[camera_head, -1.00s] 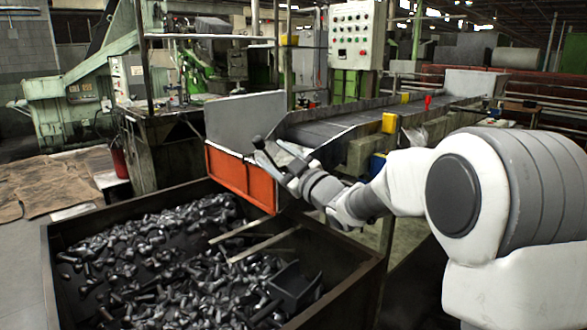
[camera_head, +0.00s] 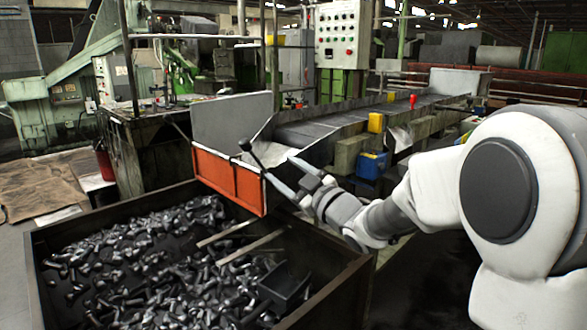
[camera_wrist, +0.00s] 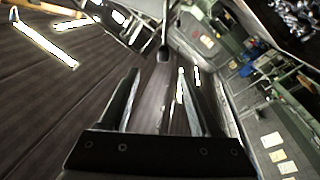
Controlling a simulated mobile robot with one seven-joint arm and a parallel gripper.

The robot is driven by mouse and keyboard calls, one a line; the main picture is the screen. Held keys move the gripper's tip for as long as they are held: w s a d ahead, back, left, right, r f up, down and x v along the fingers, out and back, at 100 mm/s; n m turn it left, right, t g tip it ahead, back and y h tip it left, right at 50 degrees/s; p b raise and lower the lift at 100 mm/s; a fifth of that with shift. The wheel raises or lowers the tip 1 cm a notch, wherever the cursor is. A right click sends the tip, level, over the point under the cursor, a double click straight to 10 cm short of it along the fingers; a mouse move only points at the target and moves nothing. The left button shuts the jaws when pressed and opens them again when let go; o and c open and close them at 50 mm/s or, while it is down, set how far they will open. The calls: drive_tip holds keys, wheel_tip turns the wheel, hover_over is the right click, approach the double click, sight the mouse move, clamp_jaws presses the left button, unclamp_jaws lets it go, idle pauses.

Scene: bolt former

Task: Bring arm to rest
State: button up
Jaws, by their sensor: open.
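My gripper (camera_head: 281,168) is in the middle of the head view, at the end of my arm, which reaches in from the right. Its two fingers are apart and point left towards the orange chute panel (camera_head: 228,180). A dark lever with a rounded end (camera_head: 245,146) stands by the panel, just left of the fingers. In the wrist view the open fingers (camera_wrist: 159,75) hold nothing. A dark rod with a rounded end (camera_wrist: 163,52) shows in line with the gap between them; its exact distance is unclear.
A large dark bin (camera_head: 345,288) of loose bolts stands below and left of my gripper. The conveyor (camera_head: 320,127), with a yellow block (camera_head: 375,122) and a blue box (camera_head: 371,165) near it, is behind. A control panel (camera_head: 344,36) stands farther back.

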drive_tip(key=s+d+f+m+g+h, duration=0.1)
drive_tip(key=s+d+m+h, duration=0.45)
drive_tip(key=d, duration=0.25)
drive_tip(key=s+d+f+m+g+h, duration=0.1)
drive_tip(key=s+d+m+h, duration=0.3)
drive_tip(key=s+d+h, duration=0.4)
drive_tip(key=s+d+f+m+g, duration=0.2)
drive_tip(key=s+f+m+g, duration=0.15)
drive_tip(key=s, duration=0.65)
drive_tip(key=s+d+f+m+g, duration=0.2)
drive_tip(key=s+f+g, duration=0.15)
drive_tip(key=s, duration=0.65)
wheel_tip(320, 180, up, 21)
drive_tip(key=p, duration=2.2)
drive_tip(key=shift+s+a, duration=0.25)
drive_tip(key=shift+s, duration=0.15)
drive_tip(key=shift+f, duration=0.1)
